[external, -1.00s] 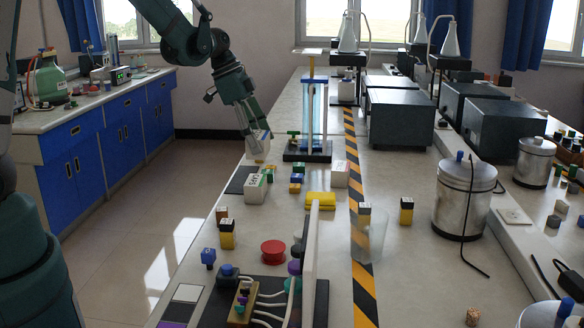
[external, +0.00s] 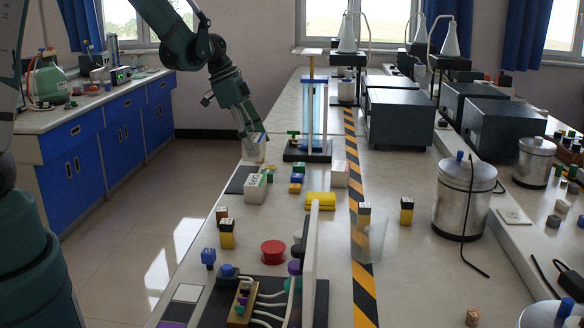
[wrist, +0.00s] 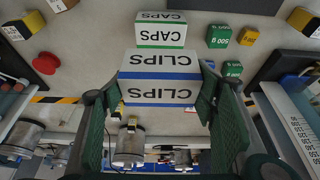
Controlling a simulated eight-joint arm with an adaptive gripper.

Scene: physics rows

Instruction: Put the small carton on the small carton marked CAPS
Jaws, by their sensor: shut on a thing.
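The small carton (wrist: 160,78), white with a blue stripe and marked CLIPS, is between the fingers of my gripper (wrist: 159,98), which is shut on it. In the external view my gripper (external: 250,136) holds this carton (external: 254,152) near the bench's left edge, beyond the CAPS carton. I cannot tell how far it is above the bench. The small carton marked CAPS (wrist: 161,31), white with a green stripe, stands apart from it on the bench. It also shows in the external view (external: 254,188), with its top clear.
A blue column apparatus (external: 314,120) stands just right of my gripper. Small green, blue and yellow blocks (external: 296,178) lie right of the CAPS carton. Another white carton (external: 340,174) and a yellow block (external: 320,200) are farther right. A dark flat pad (external: 240,180) lies to its left.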

